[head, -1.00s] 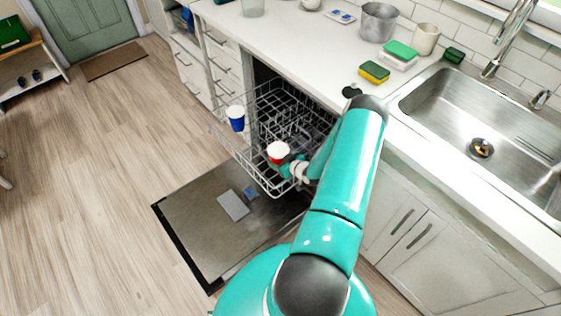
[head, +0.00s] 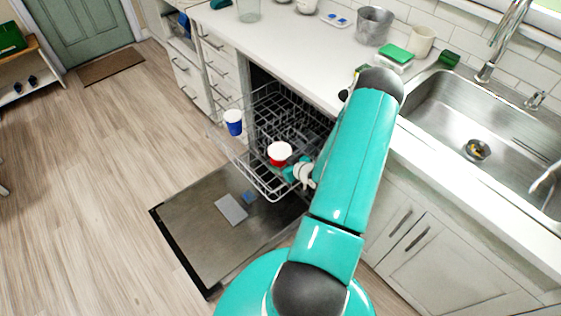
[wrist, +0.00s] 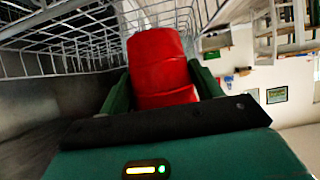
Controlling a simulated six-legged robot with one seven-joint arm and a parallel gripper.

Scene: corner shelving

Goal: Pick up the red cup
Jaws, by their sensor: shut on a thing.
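The red cup (head: 280,155) shows in the head view with a pale rim or inside at the top, over the pulled-out dishwasher rack (head: 262,180). In the wrist view the red cup (wrist: 160,65) fills the middle between the two green fingers. My gripper (head: 291,172) is shut on the cup's side; in the wrist view my gripper (wrist: 163,90) has one finger on each side of it. In the head view my wrist and arm partly hide the gripper. I cannot tell whether the cup's base touches the rack.
A blue cup (head: 234,123) with a white rim stands at the rack's left side. The open dishwasher door (head: 205,232) lies low below the rack. The counter (head: 285,50) and sink (head: 490,120) edge run close to my arm. Wood floor on the left is clear.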

